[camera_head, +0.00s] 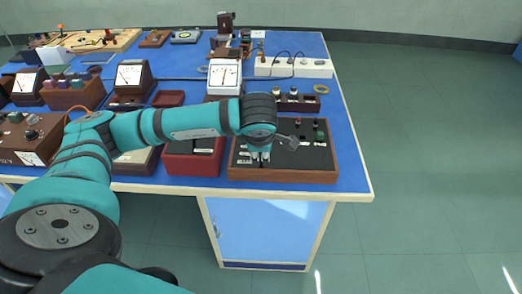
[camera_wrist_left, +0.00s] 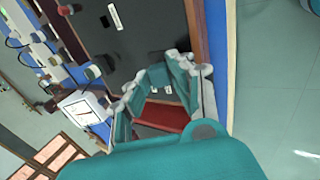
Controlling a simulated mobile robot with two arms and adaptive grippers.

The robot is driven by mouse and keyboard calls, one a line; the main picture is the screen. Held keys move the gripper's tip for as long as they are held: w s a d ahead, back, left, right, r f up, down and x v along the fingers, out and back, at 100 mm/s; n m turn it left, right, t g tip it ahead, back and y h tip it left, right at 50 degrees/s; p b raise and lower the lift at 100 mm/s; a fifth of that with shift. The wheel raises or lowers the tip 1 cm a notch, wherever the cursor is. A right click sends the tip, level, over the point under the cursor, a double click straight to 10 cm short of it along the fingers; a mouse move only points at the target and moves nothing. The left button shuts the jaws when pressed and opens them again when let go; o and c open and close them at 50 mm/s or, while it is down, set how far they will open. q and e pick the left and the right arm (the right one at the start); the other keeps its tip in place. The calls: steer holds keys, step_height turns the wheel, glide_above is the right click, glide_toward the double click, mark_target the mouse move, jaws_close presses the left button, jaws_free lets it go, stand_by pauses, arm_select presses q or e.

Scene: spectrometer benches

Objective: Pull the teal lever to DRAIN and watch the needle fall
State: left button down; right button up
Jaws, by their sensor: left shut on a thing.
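My left gripper (camera_head: 261,156) points down over the front left part of a dark-topped control panel (camera_head: 310,157) in a wooden frame. In the left wrist view the gripper (camera_wrist_left: 160,78) is shut on the teal lever, which is mostly hidden between the fingers. Small white labels (camera_wrist_left: 168,90) show by the fingers. A white-faced meter (camera_head: 224,76) stands behind the panel; it also shows in the left wrist view (camera_wrist_left: 82,105). Its needle is too small to read surely. My right gripper is not in view.
Knobs (camera_head: 317,124) rise at the panel's back right. A white power strip (camera_head: 293,67) and more meters (camera_head: 131,76) stand farther back. The floor right of the blue bench (camera_head: 352,185) is clear.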

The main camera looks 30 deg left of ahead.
arm_select(q)
steer(key=c, duration=1.2)
jaws_free()
steer(key=shift+o, duration=0.2)
steer(key=v, duration=1.2)
